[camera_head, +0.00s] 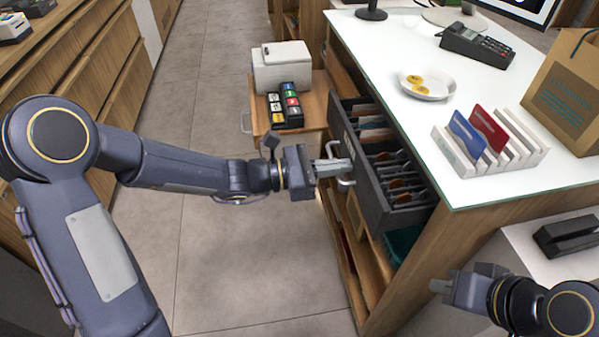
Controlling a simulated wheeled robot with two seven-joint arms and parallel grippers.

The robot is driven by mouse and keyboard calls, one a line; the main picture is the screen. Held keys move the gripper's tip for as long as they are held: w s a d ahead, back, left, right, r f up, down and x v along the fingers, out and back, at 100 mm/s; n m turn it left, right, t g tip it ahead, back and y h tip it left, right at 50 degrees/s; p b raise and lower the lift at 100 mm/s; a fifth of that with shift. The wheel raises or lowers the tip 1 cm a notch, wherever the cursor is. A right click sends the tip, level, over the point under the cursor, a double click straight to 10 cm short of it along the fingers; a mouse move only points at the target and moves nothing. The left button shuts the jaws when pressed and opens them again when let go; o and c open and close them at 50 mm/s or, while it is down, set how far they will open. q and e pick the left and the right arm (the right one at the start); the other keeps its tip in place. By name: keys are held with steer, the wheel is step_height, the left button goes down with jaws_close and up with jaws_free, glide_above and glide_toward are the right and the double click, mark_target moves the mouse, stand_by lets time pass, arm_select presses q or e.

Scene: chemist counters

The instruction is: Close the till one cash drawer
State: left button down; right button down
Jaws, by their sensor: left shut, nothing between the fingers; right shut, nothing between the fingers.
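The cash drawer (375,199) is a dark grey drawer standing open from the left side of the white-topped counter. Its front carries a light metal handle, and banknotes and coins lie in its compartments. My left gripper (341,163) is shut and empty, with its fingertips at the drawer front beside the handle. I cannot tell whether the fingers touch the front or the handle. My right gripper (440,286) is shut and empty at the lower right, apart from the drawer.
On the counter (390,43) stand a card terminal (476,46), a coin dish (427,85), a card rack (490,146) and a paper bag (566,92). Beyond the drawer, a wooden pull-out shelf (316,106) holds a white printer (281,68). The floor left of the drawer is clear.

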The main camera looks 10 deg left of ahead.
mark_target(381, 160)
arm_select(q)
steer(key=b+x, duration=0.1)
steer(key=x, duration=0.7)
steer(key=shift+w+d+b, duration=0.1)
steer(key=shift+d+b, duration=0.2)
steer(key=shift+d, duration=0.25)
steer(key=shift+r, duration=0.1)
